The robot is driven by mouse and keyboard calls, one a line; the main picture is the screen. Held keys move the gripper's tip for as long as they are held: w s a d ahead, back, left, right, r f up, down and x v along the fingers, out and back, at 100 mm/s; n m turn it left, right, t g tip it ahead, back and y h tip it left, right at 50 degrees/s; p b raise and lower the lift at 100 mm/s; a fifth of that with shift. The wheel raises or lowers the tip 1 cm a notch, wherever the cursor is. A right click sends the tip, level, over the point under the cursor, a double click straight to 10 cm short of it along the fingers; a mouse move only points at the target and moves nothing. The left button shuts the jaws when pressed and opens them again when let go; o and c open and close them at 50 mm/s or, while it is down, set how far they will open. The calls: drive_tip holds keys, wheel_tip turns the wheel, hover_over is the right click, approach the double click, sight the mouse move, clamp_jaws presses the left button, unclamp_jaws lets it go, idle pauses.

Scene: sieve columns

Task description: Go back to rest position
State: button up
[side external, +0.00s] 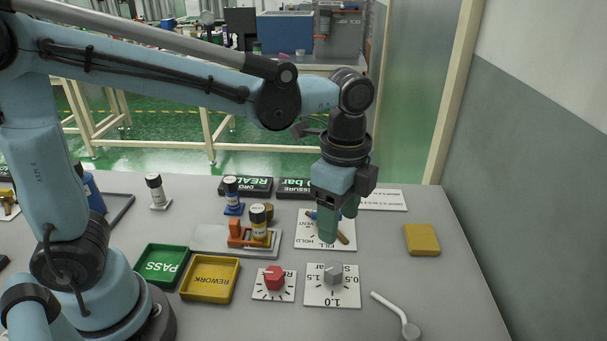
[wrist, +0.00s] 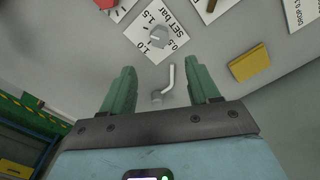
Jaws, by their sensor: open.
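My gripper (side external: 339,226) hangs over the right half of the grey table (side external: 450,290), its green fingers pointing down. In the wrist view my gripper (wrist: 160,72) has its two fingers well apart, with nothing held between them. In the side view it is in front of the FILL/HOLD/VENT plate (side external: 312,240) and partly hides it. The grey set-bar knob (side external: 334,273) on its white dial plate is nearer the camera; the knob also shows in the wrist view (wrist: 158,38).
A red knob (side external: 274,279), yellow REWORK tray (side external: 209,279) and green PASS tray (side external: 162,266) lie left. A column with an orange clamp (side external: 244,234) stands on a grey base. Blue (side external: 232,196) and white (side external: 156,192) columns stand behind. A yellow block (side external: 421,239) lies right.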

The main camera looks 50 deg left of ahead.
drive_tip(key=shift+a, duration=0.1)
drive_tip(key=s+a+n+t, duration=0.2)
drive_tip(key=a+n+t, duration=0.1)
drive_tip(key=a+n, duration=0.3)
drive_tip(key=s+a+n+t, duration=0.2)
drive_tip(key=a+n+t, duration=0.2)
drive_tip(key=a+n, duration=0.3)
drive_tip(key=shift+s+n, duration=0.3)
drive_tip(key=shift+n, duration=0.8)
